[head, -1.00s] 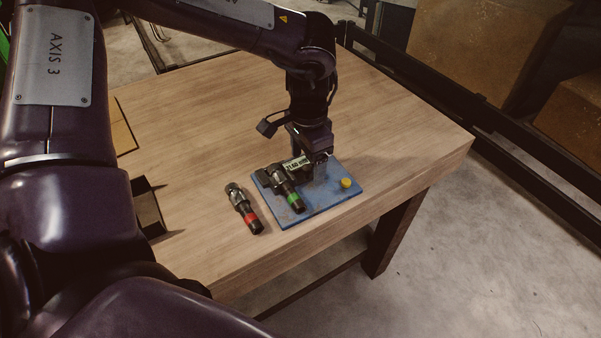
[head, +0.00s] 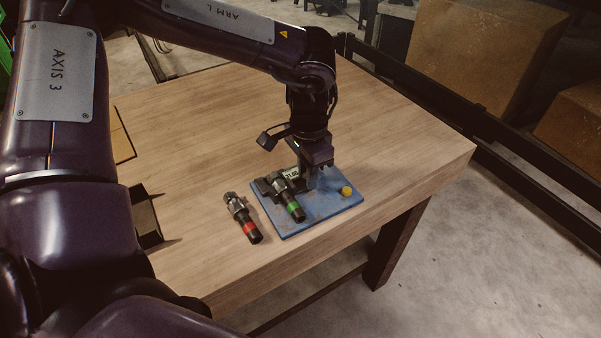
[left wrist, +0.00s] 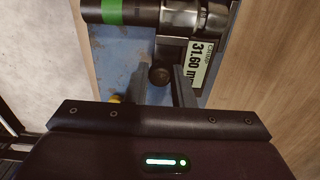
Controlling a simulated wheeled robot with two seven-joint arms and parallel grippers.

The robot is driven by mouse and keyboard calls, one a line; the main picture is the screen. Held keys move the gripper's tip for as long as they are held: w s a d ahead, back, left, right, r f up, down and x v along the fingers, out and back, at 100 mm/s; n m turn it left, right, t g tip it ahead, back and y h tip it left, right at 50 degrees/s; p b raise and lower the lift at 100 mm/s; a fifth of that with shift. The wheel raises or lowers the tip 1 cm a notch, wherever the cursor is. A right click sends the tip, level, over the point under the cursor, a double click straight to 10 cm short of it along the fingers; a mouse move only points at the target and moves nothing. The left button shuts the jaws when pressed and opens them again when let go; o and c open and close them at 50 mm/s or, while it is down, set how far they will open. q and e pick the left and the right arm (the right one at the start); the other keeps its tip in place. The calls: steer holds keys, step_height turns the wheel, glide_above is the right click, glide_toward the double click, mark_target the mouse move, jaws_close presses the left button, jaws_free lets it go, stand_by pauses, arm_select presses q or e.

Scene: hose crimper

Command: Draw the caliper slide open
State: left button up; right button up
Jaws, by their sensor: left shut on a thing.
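The caliper, with a display label (left wrist: 202,62) reading 31.60 mm, lies on a blue board (head: 328,207). A green-banded hose fitting (head: 289,200) lies across the caliper; its green band (left wrist: 112,12) shows in the left wrist view. My left gripper (head: 310,183) points down at the caliper's right part. In the left wrist view its fingers (left wrist: 162,88) are on either side of a dark round knob (left wrist: 160,76) of the caliper, and it is shut on that. The gripper hides part of the caliper in the head view. My right gripper is not in view.
A red-banded fitting (head: 242,217) lies on the wooden table (head: 215,115) left of the board. A yellow knob (head: 347,191) sits at the board's right side. A dark open box (head: 146,216) stands at the table's left edge. The table behind is clear.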

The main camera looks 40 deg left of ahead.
arm_select(q)
steer(key=shift+w+d, duration=0.1)
steer(key=shift+w, duration=0.1)
stand_by(0.5)
steer(key=shift+w+d+b, duration=0.15)
steer(key=shift+w+b, duration=0.15)
steer(key=shift+b, duration=0.15)
steer(key=shift+w, duration=0.15)
steer(key=o, duration=1.6)
steer(key=shift+c, duration=0.2)
step_height(320, 180, up, 9)
steer(key=p, duration=0.3)
